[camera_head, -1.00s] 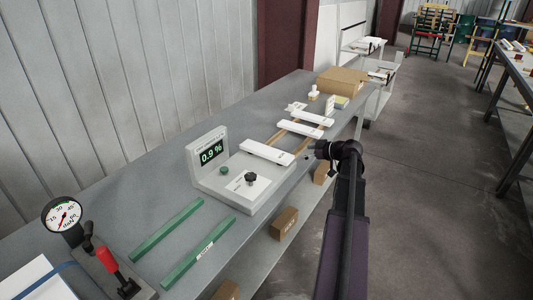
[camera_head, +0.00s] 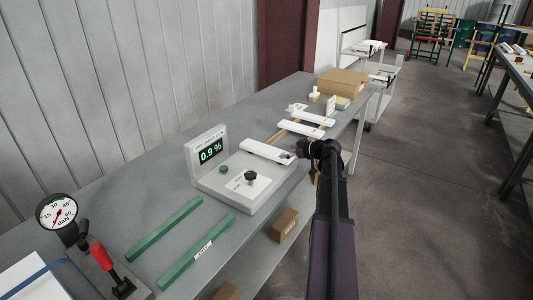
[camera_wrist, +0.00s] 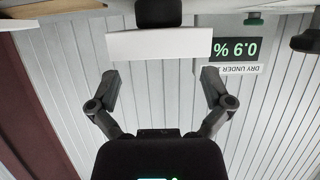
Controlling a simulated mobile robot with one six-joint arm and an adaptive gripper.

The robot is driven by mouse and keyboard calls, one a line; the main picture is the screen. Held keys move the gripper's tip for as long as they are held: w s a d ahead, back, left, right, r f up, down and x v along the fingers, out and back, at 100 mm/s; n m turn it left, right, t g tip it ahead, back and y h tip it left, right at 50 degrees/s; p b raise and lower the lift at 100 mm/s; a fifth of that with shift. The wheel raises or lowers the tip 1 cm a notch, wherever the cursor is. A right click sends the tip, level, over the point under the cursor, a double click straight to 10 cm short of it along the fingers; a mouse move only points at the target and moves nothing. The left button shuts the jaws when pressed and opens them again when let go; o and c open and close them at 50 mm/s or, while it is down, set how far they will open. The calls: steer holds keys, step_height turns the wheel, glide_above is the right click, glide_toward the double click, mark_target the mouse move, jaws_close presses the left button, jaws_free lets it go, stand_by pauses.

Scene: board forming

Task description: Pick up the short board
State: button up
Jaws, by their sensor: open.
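Several white boards lie on the grey bench. The nearest white board (camera_head: 267,152) lies by the far edge of the grey meter (camera_head: 243,187). Two more white boards, (camera_head: 300,129) and (camera_head: 312,117), lie further back across light wooden rails. I cannot tell which is the short one by label. My gripper (camera_head: 296,154) is at the right end of the nearest board. In the wrist view my gripper (camera_wrist: 160,76) is open, with nothing between its fingers. A white board face (camera_wrist: 160,45) shows just beyond the fingertips, partly hidden by a dark block.
The meter's display (camera_head: 211,151) reads 0.9 %. Two green bars (camera_head: 165,229) and a dial gauge (camera_head: 57,212) are at the near left. A cardboard box (camera_head: 342,81) stands at the back. A brown block (camera_head: 284,225) is on the lower shelf. Open floor lies right.

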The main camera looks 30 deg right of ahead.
mark_target(277, 153)
steer(key=shift+f+b+x, duration=0.2)
steer(key=shift+b+x, duration=0.75)
steer(key=shift+x, duration=1.05)
steer(key=shift+w+a+f, duration=0.15)
steer(key=shift+w+a, duration=0.1)
steer(key=shift+w, duration=0.25)
steer(key=c, duration=1)
